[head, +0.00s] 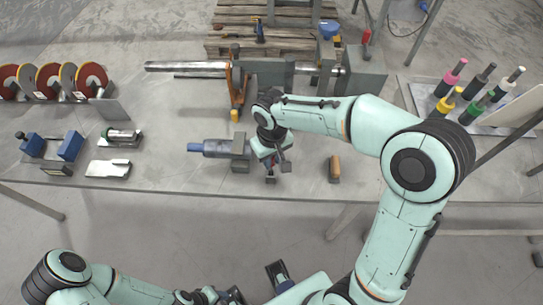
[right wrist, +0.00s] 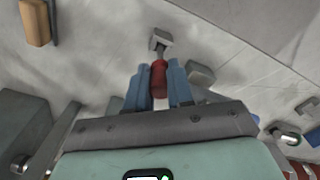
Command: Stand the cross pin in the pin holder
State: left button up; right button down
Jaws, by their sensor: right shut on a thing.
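My right gripper (right wrist: 159,88) is shut on a red piece (right wrist: 158,76), which I take for the cross pin. Beyond the red part, a small grey square piece (right wrist: 160,40) shows near the table surface; I cannot tell whether it is the pin holder or whether the pin touches it. In the head view my right gripper (head: 271,172) is low over the table's front part, beside a grey block (head: 240,150), and hides the pin. My left arm (head: 105,288) is at the bottom left; its fingers are not clear.
A blue cylinder (head: 205,149) lies left of the grey block. A brown block (head: 334,168) lies to the right. A long steel shaft (head: 190,66) is behind. Coloured-handle tools (head: 455,75) stand far right; red discs (head: 48,80) stand far left. The front edge is close.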

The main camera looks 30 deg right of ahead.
aim_at(272, 165)
jog(key=shift+f+b, duration=1.35)
jog(key=shift+f, duration=0.55)
jog(key=c, duration=0.9)
grip_release()
notch_tip(272, 165, up, 13)
jog(key=shift+s+r+p, duration=0.1)
jog(key=shift+r+p, duration=0.1)
jog(key=shift+p, duration=0.85)
